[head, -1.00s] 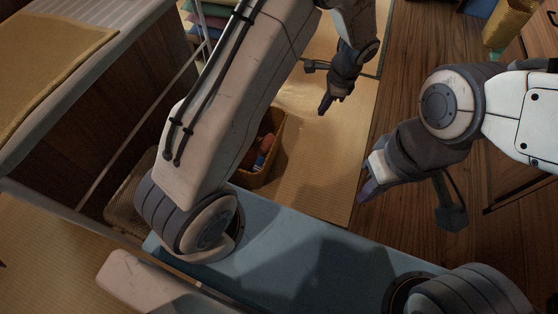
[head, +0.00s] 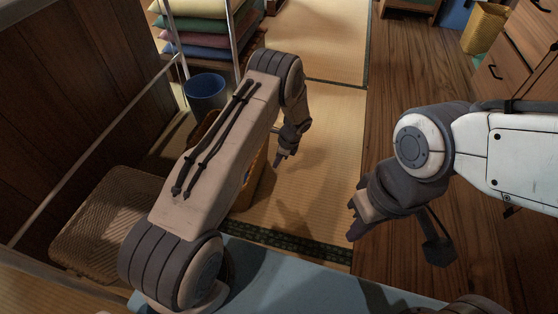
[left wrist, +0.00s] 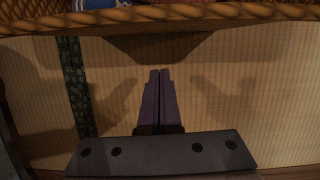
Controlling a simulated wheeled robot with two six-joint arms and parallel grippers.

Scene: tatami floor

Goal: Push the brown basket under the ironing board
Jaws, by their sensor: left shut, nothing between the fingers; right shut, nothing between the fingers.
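The brown woven basket (head: 247,191) stands on the tatami, largely hidden behind my left arm in the head view. Its rim (left wrist: 200,12) crosses the top of the left wrist view, with blue and red contents just showing. My left gripper (head: 278,161) is shut and empty, low beside the basket's right side; its fingers (left wrist: 160,72) point toward the basket, and contact cannot be made out. I cannot identify the ironing board for certain; a thin pale bar (head: 95,150) slants across the left.
A lidded wicker hamper (head: 110,215) stands left of my left arm. A blue bucket (head: 205,92) is behind the basket, near a rack of stacked cushions (head: 195,25). Tatami right of the basket is open.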

